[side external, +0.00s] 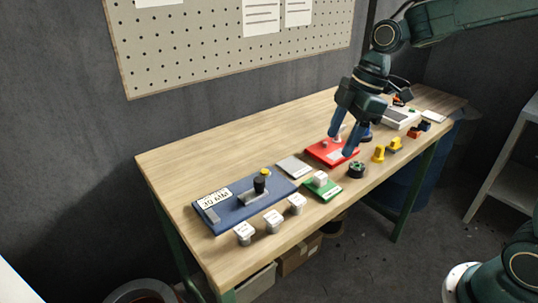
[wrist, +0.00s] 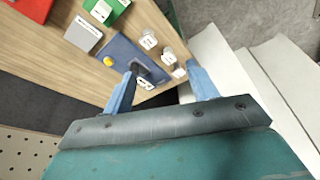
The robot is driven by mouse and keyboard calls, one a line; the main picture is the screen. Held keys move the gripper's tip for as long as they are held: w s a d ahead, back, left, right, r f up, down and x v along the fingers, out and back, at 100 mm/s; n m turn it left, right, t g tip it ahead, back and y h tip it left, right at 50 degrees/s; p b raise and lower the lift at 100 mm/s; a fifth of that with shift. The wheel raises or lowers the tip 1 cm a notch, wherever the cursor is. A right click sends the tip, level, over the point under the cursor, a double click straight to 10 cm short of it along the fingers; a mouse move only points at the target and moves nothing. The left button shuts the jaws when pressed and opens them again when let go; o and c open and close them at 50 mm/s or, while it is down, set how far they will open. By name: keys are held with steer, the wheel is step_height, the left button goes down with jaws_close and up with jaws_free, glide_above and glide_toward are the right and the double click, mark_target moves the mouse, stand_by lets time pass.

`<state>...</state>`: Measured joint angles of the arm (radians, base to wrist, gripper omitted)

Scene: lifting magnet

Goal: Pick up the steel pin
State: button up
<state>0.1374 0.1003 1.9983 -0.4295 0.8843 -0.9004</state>
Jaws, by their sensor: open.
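No single piece can be clearly told as the steel pin. A small pale upright piece (side external: 337,139) on the red board (side external: 323,152) is partly hidden by my gripper. Several silver pieces with labelled white tops stand along the front edge, one of them a silver piece (side external: 273,223); silver pieces also show in the wrist view (wrist: 148,41). My gripper (side external: 342,144) is open, pointing down over the red board in the side view. In the wrist view its blue fingers (wrist: 163,70) are apart, with no object seen held between them.
A blue board (side external: 228,213) carries a black knob (side external: 260,183) and a yellow button (side external: 265,172). A grey plate (side external: 295,166), a green board (side external: 323,188), a black round part (side external: 357,170) and yellow pieces (side external: 378,154) stand nearby. The table's back left is clear.

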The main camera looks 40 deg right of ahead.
mark_target(298, 198)
steer(key=w+f+n+g+y, duration=0.1)
steer(key=w+f+n+g, duration=0.1)
steer(key=w+f+n, duration=0.3)
step_height(298, 198, down, 3)
steer(key=shift+w+d+f+n+y, duration=0.2)
steer(key=shift+w+n+y, duration=0.1)
steer(key=shift+w, duration=0.7)
steer(key=shift+x, duration=4.25)
steer(key=shift+x, duration=2.6)
